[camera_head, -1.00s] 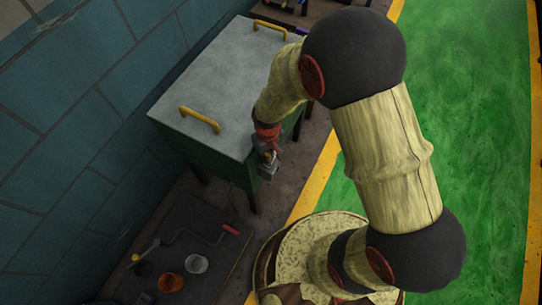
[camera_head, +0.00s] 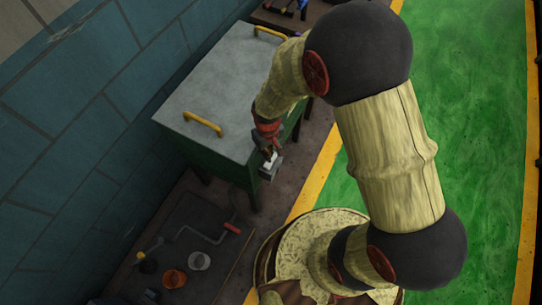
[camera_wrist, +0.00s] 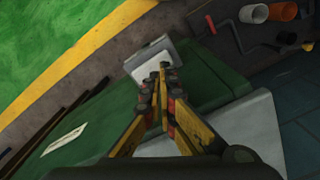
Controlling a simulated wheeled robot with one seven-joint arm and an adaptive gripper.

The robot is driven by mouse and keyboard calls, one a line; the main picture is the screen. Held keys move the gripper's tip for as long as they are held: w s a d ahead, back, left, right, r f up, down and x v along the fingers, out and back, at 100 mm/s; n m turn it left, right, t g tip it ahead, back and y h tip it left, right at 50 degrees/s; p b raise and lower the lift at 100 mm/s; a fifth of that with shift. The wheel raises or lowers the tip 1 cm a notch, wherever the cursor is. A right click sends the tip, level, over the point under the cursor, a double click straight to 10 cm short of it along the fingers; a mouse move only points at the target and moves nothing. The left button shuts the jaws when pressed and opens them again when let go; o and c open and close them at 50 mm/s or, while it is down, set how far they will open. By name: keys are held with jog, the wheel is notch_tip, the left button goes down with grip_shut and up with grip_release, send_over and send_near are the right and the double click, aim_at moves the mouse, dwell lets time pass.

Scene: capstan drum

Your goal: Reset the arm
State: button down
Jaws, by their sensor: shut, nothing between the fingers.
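My gripper (camera_head: 268,158) hangs at the near right edge of a green cabinet with a grey top (camera_head: 222,95). In the wrist view my gripper (camera_wrist: 159,72) has its yellow fingertips together, with nothing seen between them. A small pale grey box-like part (camera_wrist: 150,60) on the cabinet's side lies just beyond the fingertips in that view. It also shows below my gripper in the head view (camera_head: 272,168). I cannot tell whether the fingertips touch it.
Two yellow handles (camera_head: 203,124) stand on the cabinet top. A crank with a red grip (camera_head: 232,227), an orange cup (camera_head: 174,278) and a white cup (camera_head: 200,261) lie on a dark surface at the lower left. Green floor (camera_head: 470,110) is clear at the right.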

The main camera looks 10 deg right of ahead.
jog(key=shift+r+p, duration=0.5)
jog(key=shift+r, duration=0.35)
jog(key=shift+f, duration=0.1)
jog(key=s+d+r+m+t, duration=0.1)
jog(key=s+d+r, duration=0.3)
jog(key=r, duration=0.8)
jog(key=s+d+r+m+t, duration=0.2)
jog(key=s+d+r, duration=0.2)
jog(key=r, duration=0.8)
jog(key=s+d+r+m+t, duration=0.1)
jog(key=s+d+r, duration=0.3)
jog(key=r, duration=0.8)
jog(key=shift+t, duration=0.8)
jog(key=shift+s+a, duration=0.1)
jog(key=shift+a, duration=0.05)
